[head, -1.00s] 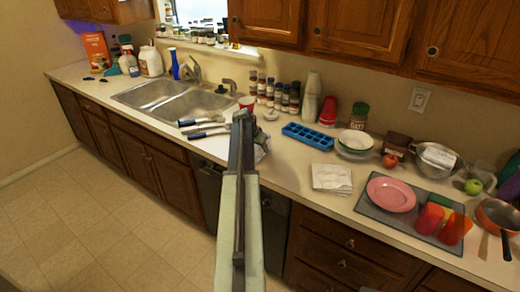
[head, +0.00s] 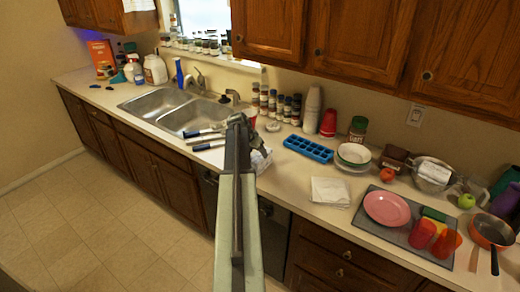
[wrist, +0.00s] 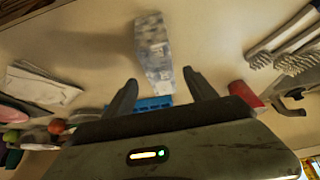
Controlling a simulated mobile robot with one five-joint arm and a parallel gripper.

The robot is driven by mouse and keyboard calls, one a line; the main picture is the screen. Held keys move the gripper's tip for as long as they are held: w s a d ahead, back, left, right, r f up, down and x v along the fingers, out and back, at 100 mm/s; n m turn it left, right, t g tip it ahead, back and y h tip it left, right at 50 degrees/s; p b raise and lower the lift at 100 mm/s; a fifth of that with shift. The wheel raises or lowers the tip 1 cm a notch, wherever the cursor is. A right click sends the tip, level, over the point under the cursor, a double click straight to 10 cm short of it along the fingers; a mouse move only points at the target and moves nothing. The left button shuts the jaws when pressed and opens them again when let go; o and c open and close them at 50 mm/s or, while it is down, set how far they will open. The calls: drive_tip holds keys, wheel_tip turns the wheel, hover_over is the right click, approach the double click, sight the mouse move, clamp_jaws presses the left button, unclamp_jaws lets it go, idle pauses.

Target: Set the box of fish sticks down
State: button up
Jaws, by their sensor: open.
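A small grey-blue box with white patches (wrist: 153,45) is in the wrist view, on the pale counter just beyond my fingers. I take it for the box of fish sticks; its print is too blurred to read. My gripper (wrist: 159,78) is open, its two fingers spread on either side of the box's near end, with no visible grip on it. In the head view my gripper (head: 243,122) is over the counter right of the sink, and my arm hides most of what lies behind it. A bit of the box (head: 259,157) seems to show just right of the arm.
Blue-handled brushes (head: 206,140) lie left of my gripper by the sink (head: 195,117). A blue ice tray (head: 308,149), folded white cloth (head: 329,191) and pink plate (head: 387,208) are to the right. Spice jars line the wall.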

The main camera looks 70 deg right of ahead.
drive_tip(key=p+v, duration=0.1)
drive_tip(key=v, duration=0.2)
drive_tip(key=shift+f, duration=0.1)
drive_tip(key=shift+w+a, duration=0.15)
drive_tip(key=w+a+f+n+t+y, duration=0.1)
drive_tip(key=w+a+n, duration=0.3)
drive_tip(key=w+a, duration=0.95)
drive_tip(key=w+a+f+n+t+y, duration=0.1)
drive_tip(key=w+a+n, duration=0.3)
drive_tip(key=w+a, duration=0.9)
drive_tip(key=w+a+n+y, duration=0.2)
drive_tip(key=a+n, duration=0.3)
drive_tip(key=a, duration=1.7)
drive_tip(key=s+a+f+n+y, duration=0.1)
drive_tip(key=s+a+n, duration=0.2)
drive_tip(key=a, duration=2.4)
drive_tip(key=n, duration=0.5)
drive_tip(key=shift+s+y, duration=0.25)
drive_tip(key=shift+y, duration=0.15)
